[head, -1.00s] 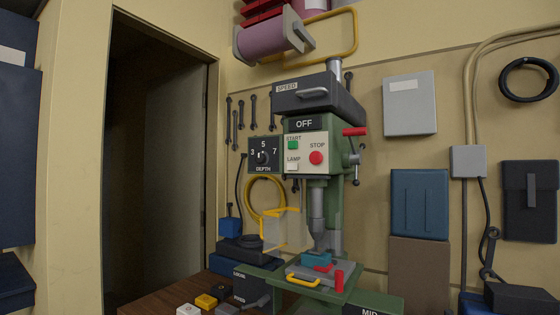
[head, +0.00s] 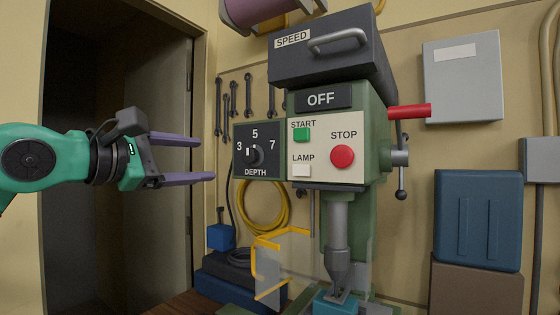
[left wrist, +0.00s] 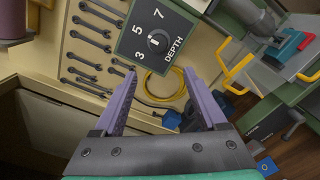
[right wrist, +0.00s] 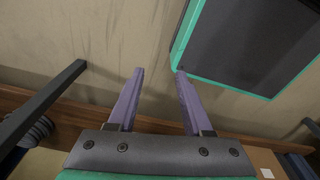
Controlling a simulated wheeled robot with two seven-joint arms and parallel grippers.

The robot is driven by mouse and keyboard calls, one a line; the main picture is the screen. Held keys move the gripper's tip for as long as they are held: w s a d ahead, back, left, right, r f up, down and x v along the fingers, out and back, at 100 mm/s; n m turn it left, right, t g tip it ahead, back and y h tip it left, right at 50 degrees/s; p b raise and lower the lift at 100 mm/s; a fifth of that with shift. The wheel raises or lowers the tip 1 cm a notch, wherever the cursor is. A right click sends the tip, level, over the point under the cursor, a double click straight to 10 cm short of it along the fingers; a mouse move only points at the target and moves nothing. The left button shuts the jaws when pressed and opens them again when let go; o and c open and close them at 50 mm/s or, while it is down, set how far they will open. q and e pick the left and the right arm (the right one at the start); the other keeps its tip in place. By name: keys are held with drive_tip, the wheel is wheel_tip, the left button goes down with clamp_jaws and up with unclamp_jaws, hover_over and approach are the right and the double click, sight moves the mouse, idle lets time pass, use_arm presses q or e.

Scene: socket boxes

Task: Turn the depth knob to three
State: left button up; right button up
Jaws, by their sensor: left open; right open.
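The depth knob (head: 256,155) is a small dark dial on a black square panel (head: 243,170) marked 3, 5, 7 and DEPTH, left of the drill press's START/STOP plate. A pale mark shows on the knob's left side; I cannot tell exactly which number it points at. The left wrist view also shows the knob (left wrist: 158,40), just beyond and between the fingertips. My left gripper (head: 207,160) is open and empty, left of the panel and apart from it, with its fingers pointing at it. My right gripper (right wrist: 159,72) is open and empty, away from the press.
The green drill press (head: 372,140) carries a red STOP button (head: 342,156), green START button (head: 302,134) and red-handled lever (head: 408,111). Wrenches (head: 248,95) hang behind the panel. A yellow-framed clear guard (head: 285,265) stands below. A dark-faced, green-edged shape (right wrist: 255,45) fills the right wrist view's upper right.

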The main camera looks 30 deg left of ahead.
sight(247, 156)
use_arm(q)
drive_tip(key=w+p, duration=0.2)
drive_tip(key=w, duration=0.2)
drive_tip(key=w+p, duration=0.3)
drive_tip(key=w, duration=0.1)
drive_tip(key=w+r+p, duration=0.1)
drive_tip(key=w+p, duration=0.2)
drive_tip(key=w, duration=0.1)
drive_tip(key=shift+d, duration=0.2)
drive_tip(key=shift+w+f+p, duration=0.1)
drive_tip(key=shift+w+p, duration=0.1)
drive_tip(key=shift+p, duration=0.1)
drive_tip(key=shift+s+d, duration=0.1)
drive_tip(key=shift+d, duration=0.15)
drive_tip(key=shift+a+f, duration=0.1)
clamp_jaws()
use_arm(e)
wheel_tip(247, 156, up, 9)
drive_tip(key=s, duration=0.1)
drive_tip(key=shift+s+d+f, duration=0.15)
drive_tip(key=shift+s+d, duration=0.05)
drive_tip(key=shift+d, duration=0.2)
